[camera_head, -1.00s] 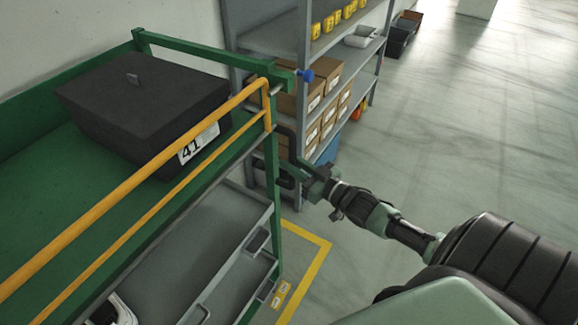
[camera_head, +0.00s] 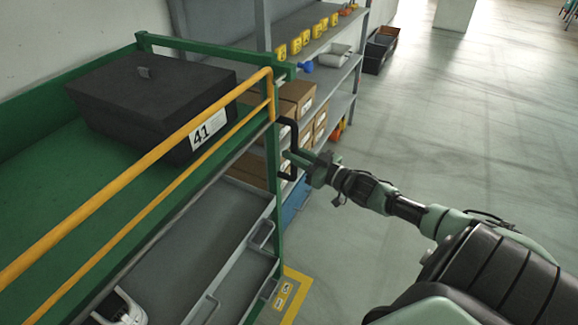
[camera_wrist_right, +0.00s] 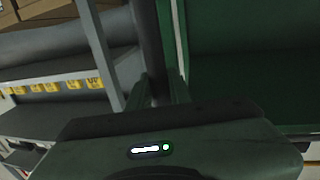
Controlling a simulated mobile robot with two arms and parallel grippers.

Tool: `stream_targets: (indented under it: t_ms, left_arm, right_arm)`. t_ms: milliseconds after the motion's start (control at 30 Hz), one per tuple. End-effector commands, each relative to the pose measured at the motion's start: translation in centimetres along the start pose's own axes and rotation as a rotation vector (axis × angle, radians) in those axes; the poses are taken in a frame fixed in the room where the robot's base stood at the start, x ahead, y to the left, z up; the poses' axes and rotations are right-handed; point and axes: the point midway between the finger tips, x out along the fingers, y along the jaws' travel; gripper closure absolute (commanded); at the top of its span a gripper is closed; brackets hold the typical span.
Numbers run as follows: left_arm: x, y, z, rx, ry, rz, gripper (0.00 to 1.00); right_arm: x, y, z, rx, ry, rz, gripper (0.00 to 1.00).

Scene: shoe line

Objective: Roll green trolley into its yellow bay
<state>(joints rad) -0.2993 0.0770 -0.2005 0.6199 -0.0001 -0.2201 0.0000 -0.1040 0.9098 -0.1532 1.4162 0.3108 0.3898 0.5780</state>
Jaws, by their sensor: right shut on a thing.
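The green trolley (camera_head: 60,180) fills the left of the head view, with a yellow rail (camera_head: 140,166) along its near side. A black box labelled 41 (camera_head: 150,85) sits on its top deck. My right gripper (camera_head: 292,158) is shut on the black upright handle (camera_head: 292,135) at the trolley's right end. The right wrist view shows the dark handle (camera_wrist_right: 150,45) running up between the fingers, beside the trolley's green frame (camera_wrist_right: 182,45). Yellow floor marking (camera_head: 290,297) shows at the foot of the trolley's right end; the rest of the bay is hidden. My left gripper is not in view.
A dark crate (camera_head: 380,52) lies on the floor farther back. The floor to the right is open.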

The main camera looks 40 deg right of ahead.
Motion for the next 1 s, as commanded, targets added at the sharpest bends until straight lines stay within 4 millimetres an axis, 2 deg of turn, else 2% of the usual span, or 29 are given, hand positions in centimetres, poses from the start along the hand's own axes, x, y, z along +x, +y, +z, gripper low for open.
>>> stream_targets:
  t_ms: [133,600,633,700,1000]
  left_arm:
    - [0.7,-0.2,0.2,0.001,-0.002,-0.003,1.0]
    - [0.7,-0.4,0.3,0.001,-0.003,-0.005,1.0]
    - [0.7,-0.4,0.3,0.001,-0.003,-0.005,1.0]
    - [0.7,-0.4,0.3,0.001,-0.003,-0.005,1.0]
    - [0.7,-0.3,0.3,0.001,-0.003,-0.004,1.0]
  right_arm:
    - [0.1,0.4,0.5,0.003,-0.003,-0.008,1.0]
    - [0.2,1.1,0.3,0.002,-0.005,-0.003,1.0]
    - [0.2,1.1,0.3,0.002,-0.005,-0.003,0.72]
    - [0.2,1.1,0.3,0.002,-0.005,-0.003,0.59]
    - [0.1,1.0,0.3,0.003,-0.004,-0.004,0.59]
